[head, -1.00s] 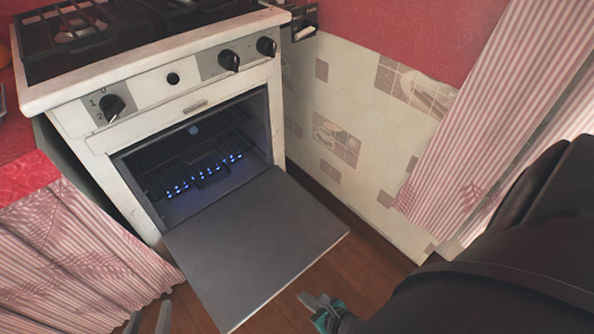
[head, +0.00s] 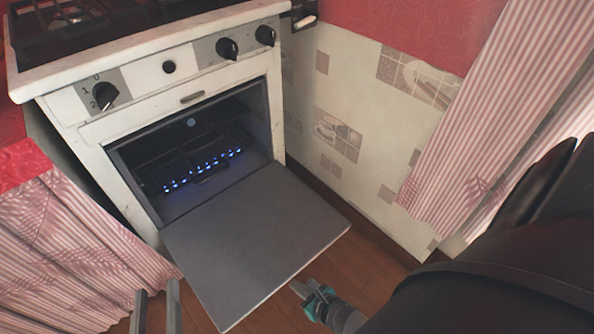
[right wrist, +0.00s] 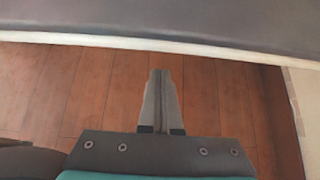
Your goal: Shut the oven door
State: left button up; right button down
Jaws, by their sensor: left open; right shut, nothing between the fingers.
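The white oven (head: 100,138) stands at the left of the head view. Its grey door (head: 258,243) is hinged down and lies open, roughly flat, over the floor. Blue flames (head: 203,169) burn inside the cavity. My right gripper (head: 296,287) is shut and empty, just off the door's right front edge. In the right wrist view its closed fingers (right wrist: 161,75) point at the pale edge of the door (right wrist: 160,46), with a strip of floor seen between them. My left gripper (head: 156,296) is open at the bottom left, its two fingers apart, left of the door's front corner.
A striped curtain (head: 75,245) hangs left of the oven. A tiled wall (head: 345,130) and another striped curtain (head: 480,120) are on the right. The wooden floor (head: 345,268) is clear around the door. Knobs (head: 228,48) line the oven's front.

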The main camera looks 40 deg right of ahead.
jog(key=shift+a+r, duration=0.15)
jog(key=shift+r, duration=1.4)
jog(key=shift+r, duration=0.1)
